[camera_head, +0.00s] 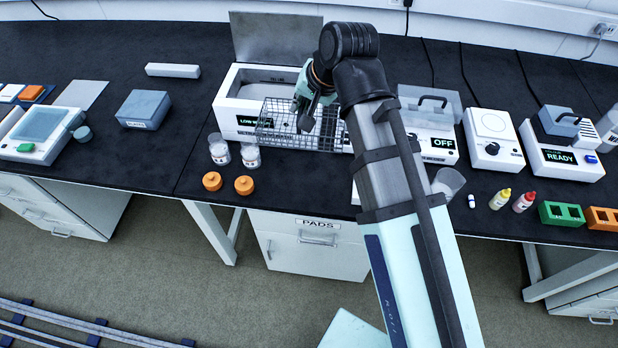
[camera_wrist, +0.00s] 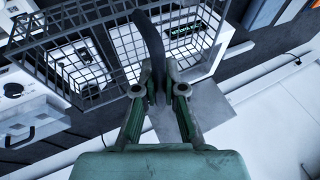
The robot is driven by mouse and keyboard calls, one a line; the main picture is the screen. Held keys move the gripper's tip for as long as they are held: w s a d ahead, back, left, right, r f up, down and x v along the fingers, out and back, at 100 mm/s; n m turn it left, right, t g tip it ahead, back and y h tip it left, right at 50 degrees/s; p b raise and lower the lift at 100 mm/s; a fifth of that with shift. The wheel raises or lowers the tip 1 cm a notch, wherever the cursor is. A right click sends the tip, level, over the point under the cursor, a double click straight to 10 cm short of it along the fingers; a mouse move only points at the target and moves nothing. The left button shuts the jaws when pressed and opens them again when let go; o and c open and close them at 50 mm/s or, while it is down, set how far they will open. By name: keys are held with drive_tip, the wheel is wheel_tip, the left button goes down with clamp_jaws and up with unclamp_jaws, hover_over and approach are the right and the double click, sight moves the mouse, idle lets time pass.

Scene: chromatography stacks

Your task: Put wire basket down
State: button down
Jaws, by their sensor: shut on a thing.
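The wire basket (camera_head: 275,136) is a dark grid tray. In the head view it overlaps the front right of a white open bath (camera_head: 234,118), whose grey lid (camera_head: 276,36) stands up behind. My gripper (camera_head: 306,112) is above the basket. In the wrist view my gripper (camera_wrist: 158,94) is shut on the basket's dark curved handle (camera_wrist: 152,38), and the basket (camera_wrist: 85,60) hangs beyond the fingers. I cannot tell whether the basket touches the bath. My arm hides part of the basket's right side.
A device reading OFF (camera_head: 440,148) is to the right, partly behind my arm. A blue-grey block (camera_head: 144,109) is left. The dark bench (camera_head: 120,165) is clear left of the jars.

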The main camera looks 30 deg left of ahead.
sight(320, 148)
wheel_tip(320, 148, down, 20)
drive_tip(key=shift+a+r+p, duration=0.1)
drive_tip(key=shift+p, duration=0.55)
idle(0.3)
drive_tip(key=c, duration=1.3)
unclamp_jaws()
drive_tip(key=shift+o, duration=0.2)
drive_tip(key=v, duration=1.2)
drive_tip(key=shift+b, duration=0.35)
